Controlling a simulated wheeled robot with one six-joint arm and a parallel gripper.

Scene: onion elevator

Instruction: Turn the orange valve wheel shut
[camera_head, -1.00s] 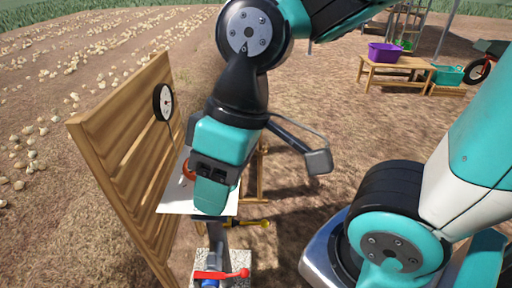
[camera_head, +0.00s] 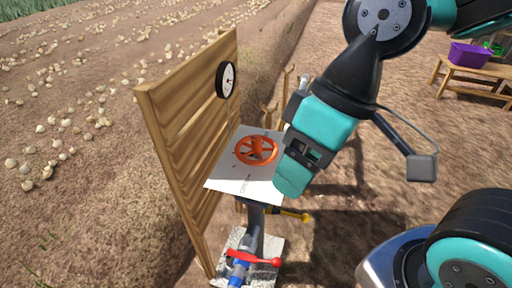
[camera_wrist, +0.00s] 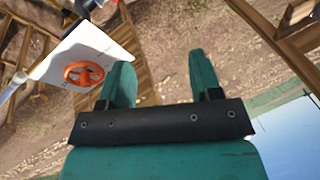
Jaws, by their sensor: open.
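The orange valve wheel (camera_head: 257,150) lies face up over a white marked plate (camera_head: 225,181) in front of the wooden panel. My gripper (camera_head: 290,185) is just right of the wheel in the head view, apart from it, over the plate's right edge. The wheel also shows in the wrist view (camera_wrist: 84,74), left of my open gripper (camera_wrist: 161,75). Nothing is between the fingers. The plate's right edge is partly hidden by my gripper in the head view.
The wooden panel (camera_head: 186,140) with a round gauge (camera_head: 227,80) stands left of the wheel. Below the plate are a red lever (camera_head: 254,258) and a yellow handle (camera_head: 292,214). A wooden bench with a purple crate (camera_head: 470,54) stands far right.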

